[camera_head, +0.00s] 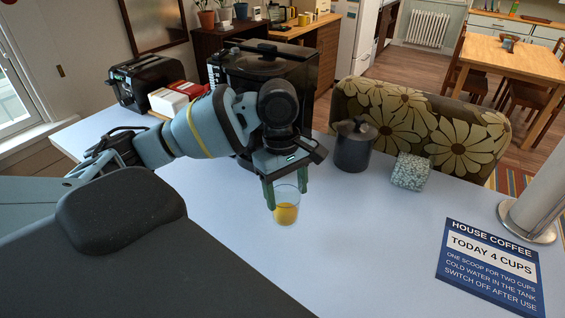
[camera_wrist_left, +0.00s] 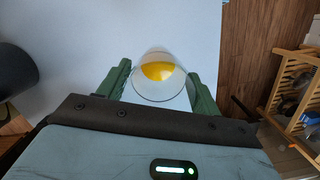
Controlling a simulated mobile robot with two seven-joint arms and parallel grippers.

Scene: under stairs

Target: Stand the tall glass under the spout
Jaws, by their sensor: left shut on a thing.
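A clear glass (camera_head: 287,211) with orange-yellow content in its lower part is upright above the pale tabletop. My left gripper (camera_head: 285,194) comes down over it and is shut on it, one green finger on each side. In the left wrist view the glass (camera_wrist_left: 158,85) sits between the two fingers (camera_wrist_left: 160,91), seen from above. I cannot tell whether its base touches the table. A black machine (camera_head: 300,72) stands behind my left arm, which covers part of it. No spout can be made out. My right gripper is out of view.
A dark lidded canister (camera_head: 355,148) and a speckled block (camera_head: 410,172) stand right of the glass. A blue coffee sign (camera_head: 490,268) lies at the right, near a metal cylinder (camera_head: 535,205). A black toaster (camera_head: 150,82) is at the back left. The table's middle front is clear.

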